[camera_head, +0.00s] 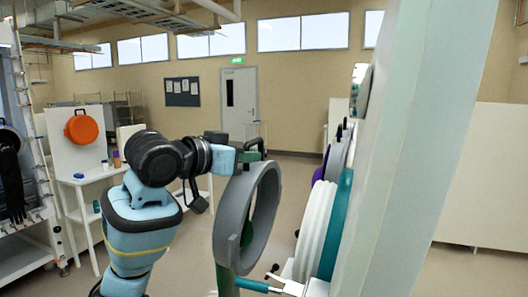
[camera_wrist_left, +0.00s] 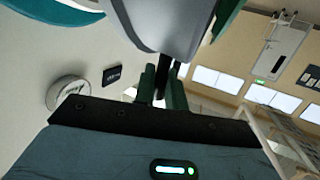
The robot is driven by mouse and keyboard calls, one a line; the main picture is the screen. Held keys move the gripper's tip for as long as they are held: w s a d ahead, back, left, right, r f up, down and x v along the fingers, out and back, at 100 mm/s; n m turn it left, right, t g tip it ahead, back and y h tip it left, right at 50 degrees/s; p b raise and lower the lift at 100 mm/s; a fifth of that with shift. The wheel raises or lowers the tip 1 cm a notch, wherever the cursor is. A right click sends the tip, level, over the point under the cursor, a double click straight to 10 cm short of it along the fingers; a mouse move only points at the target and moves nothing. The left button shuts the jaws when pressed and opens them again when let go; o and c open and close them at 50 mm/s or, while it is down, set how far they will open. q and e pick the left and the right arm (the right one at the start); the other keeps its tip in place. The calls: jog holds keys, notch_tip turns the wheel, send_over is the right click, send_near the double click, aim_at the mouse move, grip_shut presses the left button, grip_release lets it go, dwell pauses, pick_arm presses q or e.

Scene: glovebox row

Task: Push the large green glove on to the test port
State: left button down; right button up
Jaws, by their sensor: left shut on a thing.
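The large green glove shows as a wide grey cuff ring (camera_head: 221,228) with green material visible through and below it. The ring stands upright, nearly edge-on. My left gripper (camera_head: 253,156) is at the ring's top edge, shut on a dark part of it. In the left wrist view the gripper's dark green fingers (camera_wrist_left: 162,88) close on a black tab under the grey ring (camera_wrist_left: 165,28). A white round port with a teal ring (camera_head: 340,222), apparently the test port, is on the pale panel to the right, apart from the cuff. My right gripper is not in view.
The pale panel (camera_head: 425,150) fills the right side. More ports (camera_head: 335,155) line it farther back. A teal bar with black knobs (camera_head: 262,287) sits low between ring and port. A white table (camera_head: 85,178) with an orange round thing (camera_head: 82,128) stands left. The floor beyond is clear.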

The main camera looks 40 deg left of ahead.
pick_arm(q)
jog(key=shift+w+r, duration=0.2)
jog(key=shift+w, duration=0.1)
jog(key=shift+s+a+r, duration=0.1)
jog(key=shift+s, duration=0.3)
jog(key=w+d, duration=0.1)
jog(key=d, duration=0.5)
jog(key=shift+w+d+f, duration=0.35)
jog(key=shift+d+f, duration=0.05)
jog(key=shift+w+d+f, duration=0.15)
jog(key=shift+w+d, duration=0.15)
jog(key=shift+d, duration=0.95)
jog(key=shift+w+d+f, duration=0.15)
jog(key=shift+w+d, duration=0.1)
jog(key=shift+d, duration=0.95)
jog(key=shift+w+d+f, duration=0.15)
jog(key=shift+w+d, duration=0.15)
jog(key=shift+d, duration=0.95)
dwell(2.6)
